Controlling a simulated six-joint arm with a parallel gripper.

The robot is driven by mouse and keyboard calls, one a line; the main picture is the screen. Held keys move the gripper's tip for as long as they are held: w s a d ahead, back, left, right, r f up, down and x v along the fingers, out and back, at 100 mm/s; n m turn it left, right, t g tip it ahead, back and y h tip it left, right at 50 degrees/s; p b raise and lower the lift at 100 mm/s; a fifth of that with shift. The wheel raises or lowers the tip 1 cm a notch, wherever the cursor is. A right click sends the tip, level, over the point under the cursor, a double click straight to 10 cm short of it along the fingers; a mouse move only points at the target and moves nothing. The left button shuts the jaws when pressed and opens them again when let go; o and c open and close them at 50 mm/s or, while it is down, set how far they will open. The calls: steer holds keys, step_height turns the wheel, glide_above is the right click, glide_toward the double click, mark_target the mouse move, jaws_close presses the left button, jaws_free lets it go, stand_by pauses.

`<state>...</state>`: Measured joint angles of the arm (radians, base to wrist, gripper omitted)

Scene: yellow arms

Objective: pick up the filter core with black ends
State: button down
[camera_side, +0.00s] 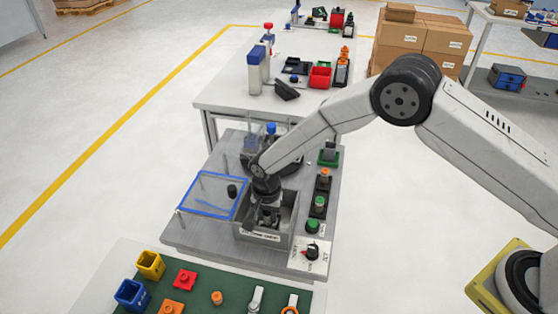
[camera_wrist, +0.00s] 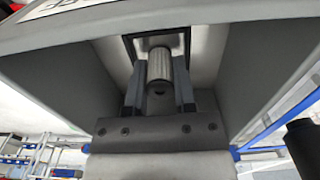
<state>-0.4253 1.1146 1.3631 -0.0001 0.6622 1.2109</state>
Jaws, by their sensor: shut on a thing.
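The filter core (camera_wrist: 160,68) shows in the wrist view as a pale ribbed cylinder with a dark end towards the camera. My gripper (camera_wrist: 159,72) is shut on it, with one finger on each side. The far end of the core is hard to make out. In the side view my gripper (camera_side: 267,212) points down inside a grey open bin (camera_side: 243,229), and I cannot make out the core there. The bin's walls also surround the gripper in the wrist view (camera_wrist: 91,70).
A blue-framed clear panel (camera_side: 208,207) lies left of the bin, with a small dark cylinder (camera_side: 232,190) by it. Buttons (camera_side: 313,226) and a rotary switch (camera_side: 312,250) stand to the right. Clear containers (camera_side: 250,143) stand behind my wrist.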

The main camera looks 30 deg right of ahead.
steer(key=shift+r, duration=0.2)
steer(key=shift+r, duration=0.55)
steer(key=s+d+r, duration=0.4)
steer(key=s+r, duration=0.7)
steer(key=s, duration=0.2)
steer(key=shift+d+r, duration=0.25)
steer(key=shift+d, duration=0.15)
steer(key=shift+s, duration=0.1)
